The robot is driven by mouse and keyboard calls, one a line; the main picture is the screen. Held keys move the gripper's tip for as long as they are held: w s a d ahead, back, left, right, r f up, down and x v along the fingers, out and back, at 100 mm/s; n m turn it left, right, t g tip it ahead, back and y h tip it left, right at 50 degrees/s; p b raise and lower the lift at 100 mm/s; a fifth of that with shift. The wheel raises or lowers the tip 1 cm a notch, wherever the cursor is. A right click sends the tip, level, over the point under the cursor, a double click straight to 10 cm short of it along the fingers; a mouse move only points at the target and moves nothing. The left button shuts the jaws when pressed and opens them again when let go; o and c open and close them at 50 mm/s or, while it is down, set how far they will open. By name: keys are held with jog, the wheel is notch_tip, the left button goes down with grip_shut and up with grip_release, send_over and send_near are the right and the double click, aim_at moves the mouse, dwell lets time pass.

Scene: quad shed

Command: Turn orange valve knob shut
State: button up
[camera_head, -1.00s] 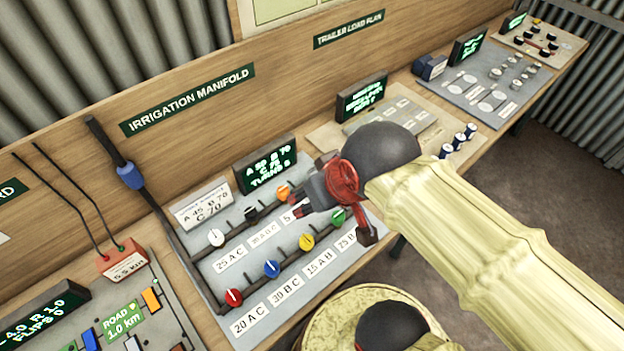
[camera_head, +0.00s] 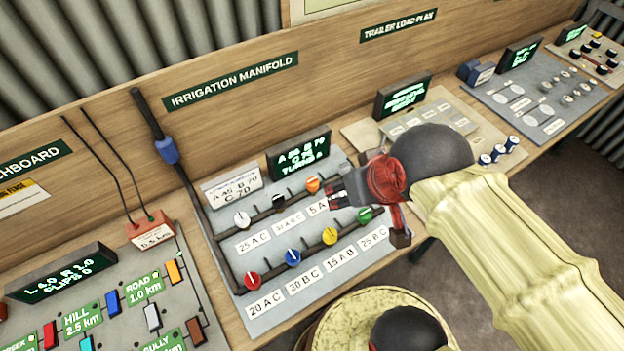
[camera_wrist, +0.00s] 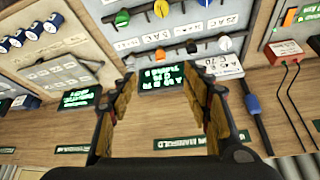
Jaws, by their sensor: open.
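My gripper (camera_head: 372,214) is open and empty, above the right part of the panel and to the right of the orange knob in the head view. In the wrist view the jaws (camera_wrist: 168,72) are spread wide, with the orange knob beyond the gap between their tips. No contact shows. The gripper partly hides a label beside the knob.
A black knob (camera_head: 279,201) and a white knob (camera_head: 242,219) share the upper row. Red (camera_head: 252,280), blue (camera_head: 293,257), yellow (camera_head: 330,236) and green (camera_head: 365,214) knobs form the lower row. A small display (camera_head: 300,158) stands behind the orange knob.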

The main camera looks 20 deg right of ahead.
jog(key=shift+r, duration=0.1)
jog(key=n+g+p, duration=0.6)
jog(key=n+p, duration=0.2)
jog(key=n, duration=0.1)
send_over(312, 179)
jog(key=s, duration=0.1)
notch_tip(312, 179, down, 21)
jog(key=shift+f, duration=0.1)
jog(key=shift+w+r+n, duration=0.25)
jog(key=shift+w+n, duration=0.1)
jog(key=shift+n, duration=0.35)
jog(key=shift+w+n, duration=0.1)
jog(key=shift+n, duration=0.4)
jog(key=shift+f+b, duration=0.4)
jog(key=shift+f, duration=3.5)
